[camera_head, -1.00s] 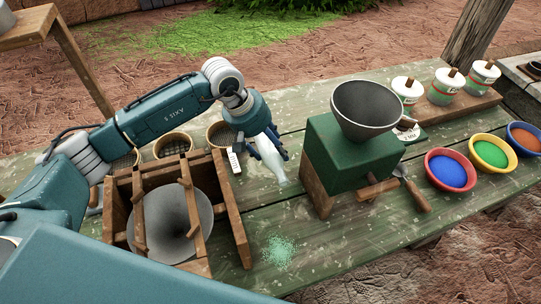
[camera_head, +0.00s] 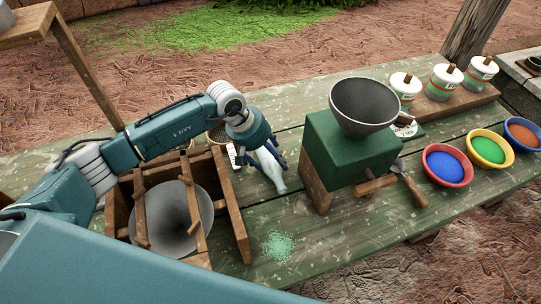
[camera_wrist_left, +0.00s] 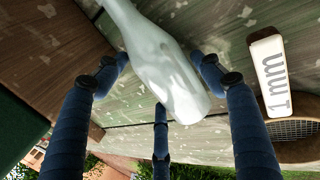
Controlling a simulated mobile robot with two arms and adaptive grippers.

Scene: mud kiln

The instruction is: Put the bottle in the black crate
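The bottle (camera_head: 269,172) is pale, whitish glass and lies tilted over the green table, its narrow end toward the front. My left gripper (camera_head: 268,151) is over its wider end. In the left wrist view the bottle (camera_wrist_left: 160,60) is between the spread blue fingers of my left gripper (camera_wrist_left: 160,75). The side fingertips are close to it, with no clear grip; whether they touch it I cannot tell. My right gripper is not in view. I see no black crate in these views.
A wooden frame (camera_head: 238,215) with a grey funnel stands left of the bottle. A green grinder (camera_head: 340,150) with a hopper stands close on its right. Bowls of colored powder (camera_head: 447,166) are at the right. The table front near the green powder (camera_head: 278,246) is mostly clear.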

